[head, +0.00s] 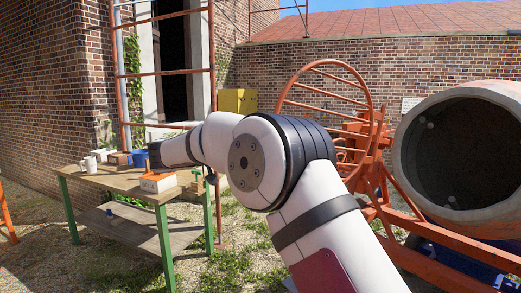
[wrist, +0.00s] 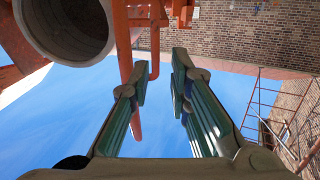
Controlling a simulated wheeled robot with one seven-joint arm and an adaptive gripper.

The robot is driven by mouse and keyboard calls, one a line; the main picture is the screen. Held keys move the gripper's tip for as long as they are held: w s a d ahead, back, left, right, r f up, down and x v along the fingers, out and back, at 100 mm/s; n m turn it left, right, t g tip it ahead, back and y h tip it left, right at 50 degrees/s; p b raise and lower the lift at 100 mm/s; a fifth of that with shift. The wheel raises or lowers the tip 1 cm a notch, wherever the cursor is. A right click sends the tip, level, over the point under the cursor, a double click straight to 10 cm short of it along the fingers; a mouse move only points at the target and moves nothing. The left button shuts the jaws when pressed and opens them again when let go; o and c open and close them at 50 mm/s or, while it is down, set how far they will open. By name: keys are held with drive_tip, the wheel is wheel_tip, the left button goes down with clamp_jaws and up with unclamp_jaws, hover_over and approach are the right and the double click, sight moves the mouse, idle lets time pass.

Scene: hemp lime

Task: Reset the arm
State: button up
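My arm (head: 315,225) rises from the lower right of the head view and bends left toward the workbench. Its far visible part ends in a dark band above the bench's right end. My gripper does not show clearly in the head view. In the wrist view my gripper (wrist: 160,72) has its two green-and-dark fingers apart, with sky and an orange bar seen behind the gap. Nothing is held between the fingers.
An orange concrete mixer (head: 404,170) stands right. Scaffolding (head: 212,60) and brick walls are behind.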

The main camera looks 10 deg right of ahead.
drive_tip(key=shift+s+a, duration=0.15)
drive_tip(key=shift+a, duration=0.1)
drive_tip(key=shift+r, duration=0.1)
wheel_tip(320, 180, up, 17)
drive_tip(key=s+a+n+t+y, duration=0.2)
drive_tip(key=n+t+y, duration=0.7)
drive_tip(key=t+y, duration=0.2)
drive_tip(key=s+d+f+n+g+y, duration=0.1)
drive_tip(key=s+d+f+g, duration=0.3)
drive_tip(key=s+f, duration=0.6)
drive_tip(key=s+d+f+n+g+y, duration=0.1)
drive_tip(key=s+d+f+g, duration=0.3)
drive_tip(key=s+f, duration=0.5)
drive_tip(key=s+d+f+n+g+y, duration=0.1)
drive_tip(key=s+d+f+g, duration=0.3)
drive_tip(key=s, duration=2.1)
wheel_tip(320, 180, down, 7)
drive_tip(key=g, duration=0.3)
drive_tip(key=shift+s+r+y, duration=0.2)
drive_tip(key=shift+s+y, duration=0.1)
drive_tip(key=shift+s, duration=0.1)
